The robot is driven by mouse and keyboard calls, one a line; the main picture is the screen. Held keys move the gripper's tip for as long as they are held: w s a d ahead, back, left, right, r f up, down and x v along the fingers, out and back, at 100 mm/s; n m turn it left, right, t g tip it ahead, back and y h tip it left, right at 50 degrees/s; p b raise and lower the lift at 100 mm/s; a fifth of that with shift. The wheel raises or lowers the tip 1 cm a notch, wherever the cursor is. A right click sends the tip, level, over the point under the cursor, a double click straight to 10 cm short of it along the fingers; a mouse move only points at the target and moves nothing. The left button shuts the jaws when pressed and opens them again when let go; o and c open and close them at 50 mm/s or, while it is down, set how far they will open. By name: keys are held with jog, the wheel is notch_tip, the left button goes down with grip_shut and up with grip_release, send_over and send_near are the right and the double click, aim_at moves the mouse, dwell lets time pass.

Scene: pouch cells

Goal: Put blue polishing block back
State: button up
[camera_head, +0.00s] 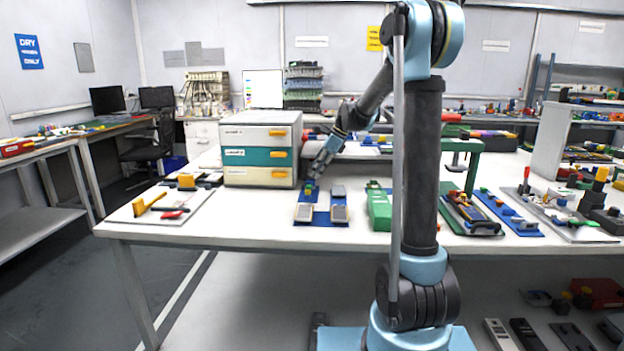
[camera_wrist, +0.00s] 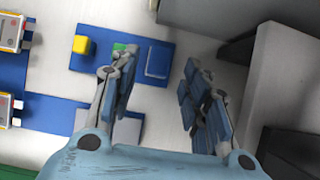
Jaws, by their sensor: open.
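My gripper (camera_head: 313,176) reaches down over the white table, just right of the drawer cabinet. In the wrist view my gripper (camera_wrist: 160,92) has its two fingers well apart, with nothing visibly held between them. A flat blue-grey block (camera_wrist: 158,61) lies on a blue mat (camera_wrist: 95,63) ahead of the fingertips. It may be the blue polishing block, but I cannot tell for sure. A yellow block (camera_wrist: 82,45) and a green piece (camera_wrist: 120,47) lie beside it, the green one partly hidden by the left finger. The blue mat also shows in the head view (camera_head: 321,217).
The drawer cabinet (camera_head: 262,150) stands close left of my gripper. Grey blocks (camera_head: 339,213) sit on the mat. A green case (camera_head: 379,208) stands right of it. A tray with a yellow-handled tool (camera_head: 148,204) lies left. Bare table shows between the tray and the mat.

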jog(key=v, duration=0.8)
